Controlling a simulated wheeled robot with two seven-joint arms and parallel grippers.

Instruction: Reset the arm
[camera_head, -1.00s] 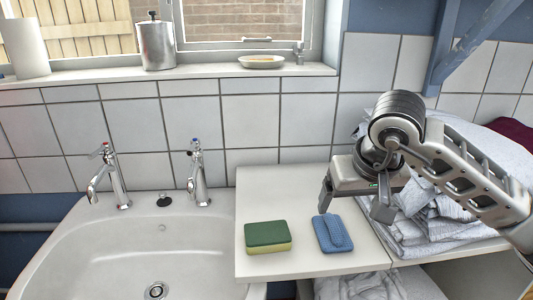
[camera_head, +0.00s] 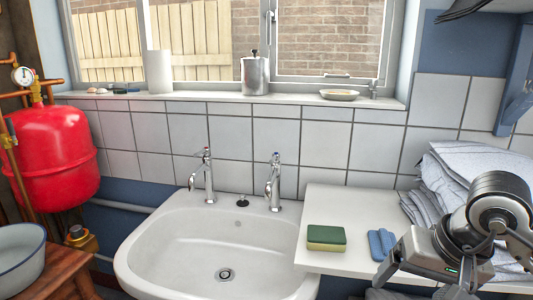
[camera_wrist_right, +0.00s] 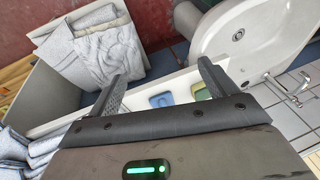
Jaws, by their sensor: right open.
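My right gripper (camera_head: 420,283) is at the lower right in the head view, just in front of and to the right of the blue cloth or sponge (camera_head: 382,244). In the right wrist view the jaws (camera_wrist_right: 160,72) are apart with nothing between them. The blue item (camera_wrist_right: 161,100) and the green and yellow sponge (camera_wrist_right: 203,92) lie beyond the jaws on the white counter. The sponge (camera_head: 326,238) is left of the blue item in the head view. My left gripper is not in view.
A white sink (camera_head: 190,252) with two taps is left of the counter (camera_head: 345,206). Folded grey towels (camera_head: 470,170) are piled at the right, close to my right arm. A red tank (camera_head: 50,155) and an enamel basin (camera_head: 20,262) are at the far left.

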